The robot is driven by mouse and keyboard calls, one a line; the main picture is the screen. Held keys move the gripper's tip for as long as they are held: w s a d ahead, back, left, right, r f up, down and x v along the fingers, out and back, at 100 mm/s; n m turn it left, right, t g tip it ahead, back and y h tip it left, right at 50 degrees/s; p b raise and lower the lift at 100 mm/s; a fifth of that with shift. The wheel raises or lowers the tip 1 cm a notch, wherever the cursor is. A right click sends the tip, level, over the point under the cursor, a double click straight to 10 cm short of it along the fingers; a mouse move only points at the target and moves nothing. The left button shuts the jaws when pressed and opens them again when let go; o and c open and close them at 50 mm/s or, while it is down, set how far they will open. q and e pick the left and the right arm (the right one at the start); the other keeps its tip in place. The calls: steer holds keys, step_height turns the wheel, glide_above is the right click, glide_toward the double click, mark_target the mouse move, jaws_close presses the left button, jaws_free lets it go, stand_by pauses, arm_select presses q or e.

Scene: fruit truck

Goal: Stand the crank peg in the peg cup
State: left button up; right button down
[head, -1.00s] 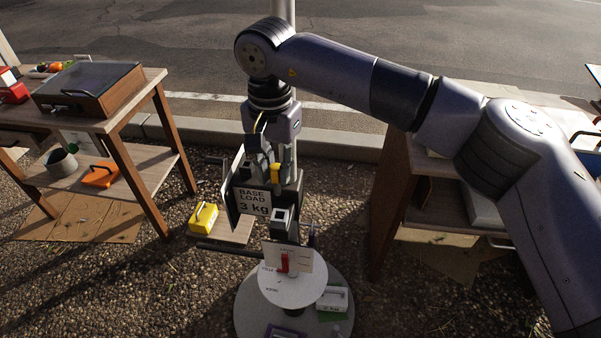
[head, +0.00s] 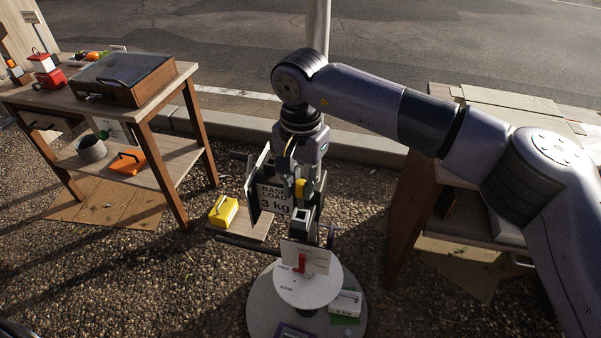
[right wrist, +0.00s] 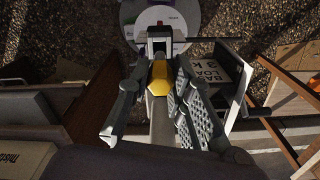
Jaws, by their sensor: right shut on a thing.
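My right gripper (head: 297,185) points down beside the grey post at the middle. It is shut on a small yellow-topped piece (head: 300,188), which I take for the crank peg. In the right wrist view the yellow part (right wrist: 160,78) shows between the two fingers; the lower end of the piece is hidden. A grey block with a square opening (head: 301,216) stands just below it, perhaps the peg cup. It also shows in the right wrist view (right wrist: 160,35). I cannot tell whether the piece touches it. My left gripper is not in view.
A "BASE LOAD 3 kg" plate (head: 273,198) stands close to the gripper. A round white disc (head: 308,290) with a red pointer (head: 302,262) is below. A yellow weight (head: 223,210) sits on a board at left. Wooden tables flank both sides, the left one (head: 172,80) bearing a lidded box (head: 125,78).

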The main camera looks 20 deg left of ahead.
mark_target(300, 207)
steer(key=shift+f, duration=0.8)
steer(key=shift+f, duration=1.65)
stand_by(0.6)
steer(key=c, duration=1.4)
jaws_free()
steer(key=shift+o, duration=0.2)
step_height(300, 207, up, 12)
steer(key=shift+r, duration=0.1)
